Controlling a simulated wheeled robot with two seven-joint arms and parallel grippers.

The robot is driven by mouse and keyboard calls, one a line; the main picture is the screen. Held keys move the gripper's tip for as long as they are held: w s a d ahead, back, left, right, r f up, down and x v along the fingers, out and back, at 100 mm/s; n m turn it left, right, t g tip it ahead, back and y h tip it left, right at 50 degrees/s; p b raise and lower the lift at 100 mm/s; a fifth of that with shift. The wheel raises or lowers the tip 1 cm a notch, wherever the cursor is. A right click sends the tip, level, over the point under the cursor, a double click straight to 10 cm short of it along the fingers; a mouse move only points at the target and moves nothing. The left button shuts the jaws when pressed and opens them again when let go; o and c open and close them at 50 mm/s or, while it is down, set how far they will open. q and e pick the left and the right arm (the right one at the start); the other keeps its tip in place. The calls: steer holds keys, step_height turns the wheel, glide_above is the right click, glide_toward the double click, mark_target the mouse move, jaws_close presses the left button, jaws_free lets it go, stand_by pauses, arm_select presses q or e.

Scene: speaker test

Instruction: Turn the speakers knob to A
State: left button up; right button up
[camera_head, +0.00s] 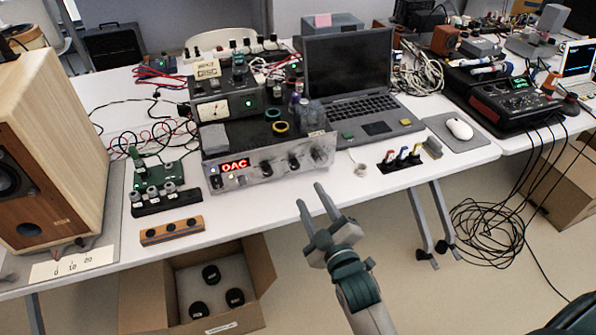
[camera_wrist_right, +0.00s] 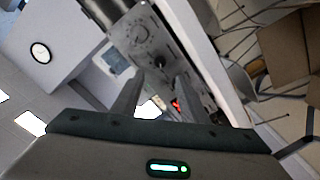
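The silver-fronted amplifier (camera_head: 250,178) stands near the table's front edge in the head view, with a red display reading DAC. Its front panel has several dark knobs, among them a left one (camera_head: 266,168), a middle one (camera_head: 294,162) and a right one (camera_head: 318,155). Their labels are too small to read, so I cannot tell which is the speakers knob. My right gripper (camera_head: 309,194) is open and empty, in front of and below the panel's right part, apart from it. In the wrist view, a dark knob (camera_wrist_right: 160,62) shows beyond the open fingers. My left gripper is out of view.
A laptop (camera_head: 352,80) stands behind the amplifier at right. A wooden speaker (camera_head: 60,130) stands at far left. A green circuit board (camera_head: 145,175) and a wooden block (camera_head: 172,231) lie left of the amplifier. An open cardboard box (camera_head: 145,300) is below the table edge.

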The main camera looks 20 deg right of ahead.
mark_target(295, 167)
steer(key=w, duration=1)
steer(key=shift+w+a+p, duration=0.15)
steer(key=shift+p, duration=0.2)
steer(key=shift+c, duration=0.6)
jaws_close()
